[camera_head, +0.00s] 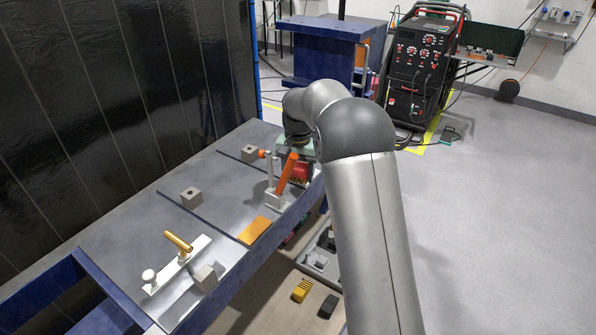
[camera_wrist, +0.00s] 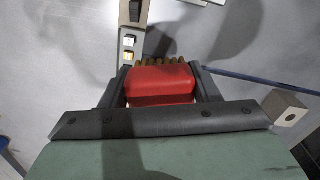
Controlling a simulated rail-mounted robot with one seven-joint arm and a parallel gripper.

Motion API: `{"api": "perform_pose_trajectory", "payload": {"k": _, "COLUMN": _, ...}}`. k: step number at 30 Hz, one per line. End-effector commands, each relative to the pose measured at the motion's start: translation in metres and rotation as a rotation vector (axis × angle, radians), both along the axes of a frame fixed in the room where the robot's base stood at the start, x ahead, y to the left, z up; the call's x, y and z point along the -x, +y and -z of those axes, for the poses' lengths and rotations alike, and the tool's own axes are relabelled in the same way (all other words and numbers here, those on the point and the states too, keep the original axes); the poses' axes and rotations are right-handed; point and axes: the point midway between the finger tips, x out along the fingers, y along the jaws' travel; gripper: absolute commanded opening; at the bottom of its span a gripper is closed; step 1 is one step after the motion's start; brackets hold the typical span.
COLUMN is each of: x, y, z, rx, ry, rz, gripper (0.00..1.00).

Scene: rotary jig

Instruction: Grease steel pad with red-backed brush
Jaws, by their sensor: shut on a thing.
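My gripper (camera_wrist: 160,82) is shut on the red-backed brush (camera_wrist: 160,88), with one dark finger on each side of the red back. Its tan bristles (camera_wrist: 160,64) point away from the palm. In the head view the red back (camera_head: 300,171) shows under the wrist, behind an orange-handled clamp (camera_head: 287,174); my arm hides most of the gripper. I cannot tell for certain which surface is the steel pad. A grey strip (camera_wrist: 130,48) with dark and yellow parts lies beyond the bristles in the wrist view; contact with the brush cannot be told.
Grey blocks (camera_head: 190,197) (camera_head: 248,153) stand on the bench (camera_head: 140,225). An orange plate (camera_head: 255,230) lies near its front edge. A brass-handled clamp (camera_head: 178,242) is at the near end. A holed block (camera_wrist: 285,107) is right of the gripper in the wrist view.

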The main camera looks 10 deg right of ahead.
Motion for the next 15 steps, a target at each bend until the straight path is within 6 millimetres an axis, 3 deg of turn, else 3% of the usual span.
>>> {"api": "perform_pose_trajectory", "payload": {"k": 15, "x": 0.0000, "y": 0.0000, "z": 0.0042, "rx": 0.000, "ry": 0.000, "rz": 0.000, "gripper": 0.38}}
